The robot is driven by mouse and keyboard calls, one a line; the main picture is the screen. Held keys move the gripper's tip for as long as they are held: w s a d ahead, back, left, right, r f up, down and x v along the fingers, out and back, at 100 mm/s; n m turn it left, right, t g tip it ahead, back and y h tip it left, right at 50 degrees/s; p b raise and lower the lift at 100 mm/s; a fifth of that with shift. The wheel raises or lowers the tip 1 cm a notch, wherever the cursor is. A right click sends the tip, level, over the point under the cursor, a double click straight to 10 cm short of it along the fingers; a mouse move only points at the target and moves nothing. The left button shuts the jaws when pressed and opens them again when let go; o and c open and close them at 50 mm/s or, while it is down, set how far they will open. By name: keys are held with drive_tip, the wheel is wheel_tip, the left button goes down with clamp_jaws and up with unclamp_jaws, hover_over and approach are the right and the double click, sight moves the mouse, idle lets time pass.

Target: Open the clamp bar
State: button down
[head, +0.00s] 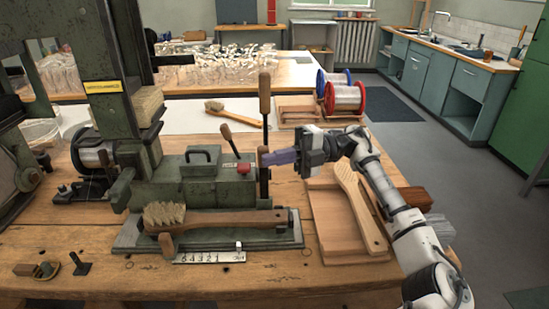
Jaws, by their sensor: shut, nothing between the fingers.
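The green tufting machine (165,188) stands on the wooden bench. A wooden-handled brush (225,219) with pale bristles lies across its front, above the base plate. An upright lever with a wooden grip (264,97) rises at the machine's right end. A second, shorter lever (229,140) leans left beside a red knob (243,168). I cannot tell for sure which part is the clamp bar. My gripper (268,158) is shut and empty, pointing left, its tips close by the upright lever's lower part. Whether they touch it is unclear.
Red and blue wire spools (345,96) stand behind. Another brush (230,112) lies on the white surface at the back. A numbered scale (209,258) lies at the front.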

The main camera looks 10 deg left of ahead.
drive_tip(key=shift+w+d+r, duration=0.1)
drive_tip(key=shift+w, duration=0.2)
drive_tip(key=b+v, duration=0.2)
drive_tip(key=v, duration=0.9)
drive_tip(key=shift+d, duration=0.35)
drive_tip(key=shift+f, duration=0.2)
